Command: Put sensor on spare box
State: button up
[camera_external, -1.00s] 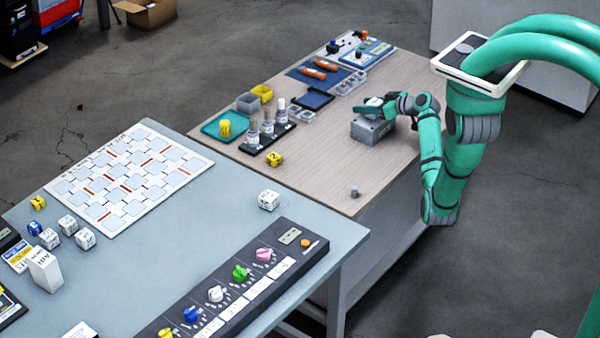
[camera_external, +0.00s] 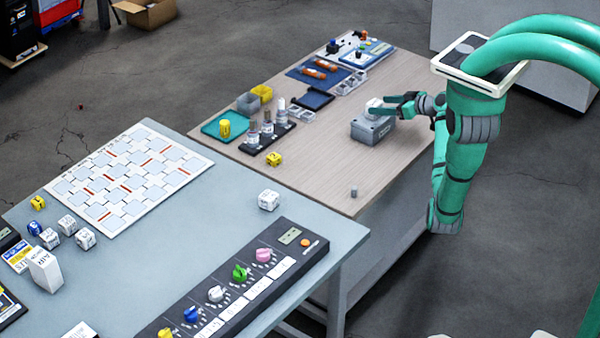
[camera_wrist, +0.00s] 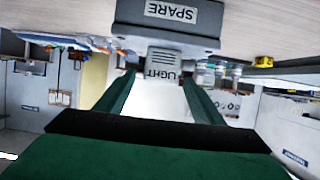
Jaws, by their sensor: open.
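The spare box (camera_external: 369,131) is a grey box on the wooden table in the external view. In the wrist view, which is upside down, it carries the label SPARE (camera_wrist: 172,13). A small pale sensor (camera_external: 374,104) rests on top of the box; its LIGHT label (camera_wrist: 161,67) shows in the wrist view. My gripper (camera_external: 383,105) is open just right of the sensor. In the wrist view its fingers (camera_wrist: 158,88) stand apart with a gap between them, and the sensor lies at or just beyond their tips. I cannot tell whether they touch it.
A dark rack with several bottles (camera_external: 267,136), a yellow cube (camera_external: 274,159) and grey and yellow bins (camera_external: 261,93) stand left of the box. A small grey knob (camera_external: 354,192) lies near the table's front edge. The table between is clear.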

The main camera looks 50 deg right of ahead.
jog(key=shift+v, duration=2.3)
jog(key=shift+w+a, duration=0.1)
jog(key=w+a+n+t, duration=0.1)
jog(key=w+a+t, duration=0.15)
jog(key=a, duration=2.05)
jog(key=shift+m+g+h, duration=0.45)
jog(key=shift+m+h, duration=0.35)
jog(key=s+a+f, duration=0.2)
jog(key=s+f, duration=0.1)
jog(key=s+a+f, duration=0.2)
jog(key=s+a, duration=0.1)
jog(key=shift+s+a+f, duration=0.1)
jog(key=shift+s+f, duration=0.1)
jog(key=shift+f, duration=0.2)
jog(key=s+a+r, duration=0.2)
jog(key=s+a, duration=0.4)
jog(key=s, duration=0.6)
jog(key=s+a+r+y, duration=0.1)
jog(key=s+a, duration=0.4)
jog(key=s, duration=0.7)
jog(key=shift+a+r+n+y, duration=0.3)
jog(key=shift+a+r, duration=0.05)
jog(key=shift+r, duration=0.15)
